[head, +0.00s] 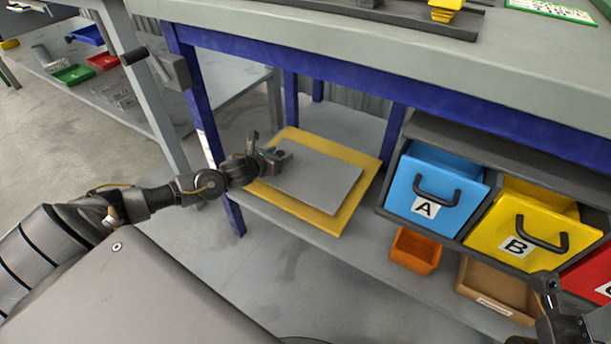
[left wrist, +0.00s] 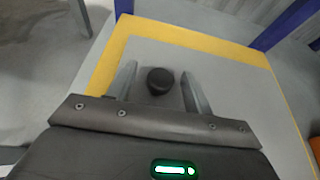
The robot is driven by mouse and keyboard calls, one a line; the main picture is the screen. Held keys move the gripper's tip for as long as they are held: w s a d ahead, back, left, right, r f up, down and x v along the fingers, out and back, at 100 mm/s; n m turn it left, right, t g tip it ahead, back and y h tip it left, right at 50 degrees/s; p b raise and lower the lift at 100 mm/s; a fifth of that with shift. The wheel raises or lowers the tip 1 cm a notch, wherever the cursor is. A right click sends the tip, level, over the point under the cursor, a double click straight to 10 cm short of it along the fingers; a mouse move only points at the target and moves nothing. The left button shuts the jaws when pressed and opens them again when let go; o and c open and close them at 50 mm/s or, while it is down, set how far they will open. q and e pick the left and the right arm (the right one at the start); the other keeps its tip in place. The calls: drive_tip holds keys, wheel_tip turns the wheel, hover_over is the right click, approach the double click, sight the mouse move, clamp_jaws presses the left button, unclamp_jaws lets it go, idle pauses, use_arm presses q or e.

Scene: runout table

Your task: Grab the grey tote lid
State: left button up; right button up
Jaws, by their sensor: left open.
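The grey tote lid (head: 320,181) is a flat grey panel lying on a yellow-edged board (head: 325,222) on the table's lower shelf. My left gripper (head: 268,148) is over the lid's left end, its jaws open. In the left wrist view the lid (left wrist: 225,75) fills the middle, with a round black knob (left wrist: 160,80) on it. The knob shows between the two open fingers of my left gripper (left wrist: 159,85), with a gap on both sides. I cannot tell the fingers' height above the lid. A dark part of my right arm shows at the lower right; its jaws are not clear.
The table top (head: 400,50) overhangs the shelf, with a blue leg (head: 205,110) left of the lid. Blue bin A (head: 432,190), yellow bin B (head: 530,225), an orange bin (head: 415,250) and a cardboard box (head: 495,288) stand to the right.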

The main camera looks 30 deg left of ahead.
use_arm(q)
drive_tip(key=shift+w+f, duration=0.1)
drive_tip(key=shift+w, duration=0.35)
clamp_jaws()
